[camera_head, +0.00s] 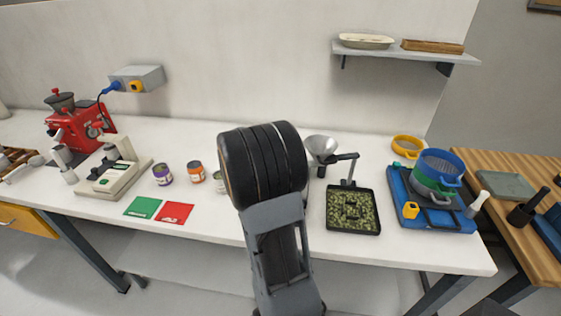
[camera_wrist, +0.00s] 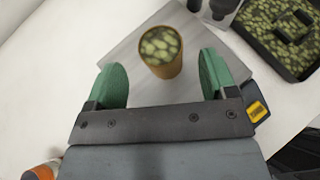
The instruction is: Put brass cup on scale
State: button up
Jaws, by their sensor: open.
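The brass cup (camera_wrist: 166,69), filled with green beans, stands in the wrist view on a flat grey plate (camera_wrist: 123,50). The plate looks like the top of the scale, with a dark part and a yellow display (camera_wrist: 257,110) at its right corner. My gripper (camera_wrist: 163,76) is open, its green fingers left and right of the cup with clear gaps on both sides. The cup appears between or just beyond the fingertips; exact depth is hard to tell. In the head view my arm hides the cup and scale.
A black tray of green beans (camera_head: 353,210) lies right of my arm, near a metal funnel (camera_head: 321,147). A blue stand with stacked sieves (camera_head: 437,174) is farther right. Small jars (camera_head: 196,172) and green and red cards (camera_head: 174,212) lie left.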

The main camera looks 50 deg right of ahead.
jog(key=s+a+r+m+t+y, duration=0.1)
jog(key=s+a+m+y, duration=0.2)
jog(key=a+m, duration=0.3)
jog(key=s+a+r+m+t+y, duration=0.1)
jog(key=a+m+y, duration=0.4)
jog(key=a, duration=1.1)
jog(key=s+a+r+m+t+y, duration=0.1)
jog(key=s+a+m+y, duration=0.3)
jog(key=a, duration=0.7)
jog(key=s+m+t, duration=0.1)
jog(key=m, duration=0.1)
jog(key=shift+s+m, duration=0.3)
jog(key=shift+s, duration=0.1)
